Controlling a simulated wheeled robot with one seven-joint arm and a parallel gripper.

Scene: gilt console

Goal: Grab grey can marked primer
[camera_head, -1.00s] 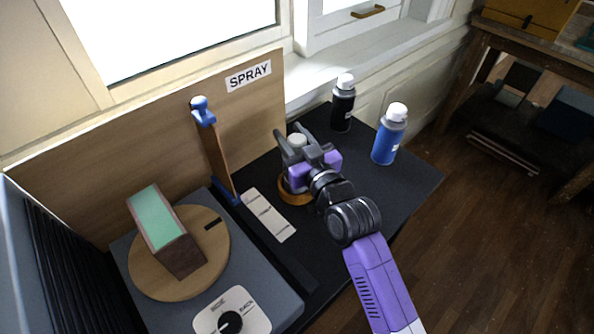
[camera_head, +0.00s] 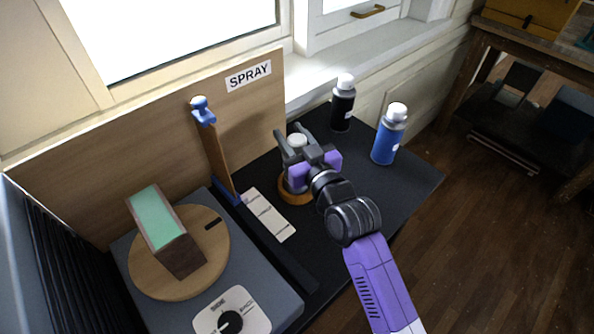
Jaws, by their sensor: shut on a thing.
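A grey can with a pale cap (camera_head: 297,141) stands upright on a round wooden base (camera_head: 289,194), in the middle of the black bench top. My gripper (camera_head: 293,145) is around the upper part of the can, one finger on each side, and is shut on it. The gripper and wrist hide most of the can's body, and I cannot read any marking on it.
A black spray can (camera_head: 343,104) and a blue spray can (camera_head: 389,136) stand to the right. A green-topped block (camera_head: 158,225) sits on a round turntable (camera_head: 145,284). A SPRAY board (camera_head: 180,135) stands behind.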

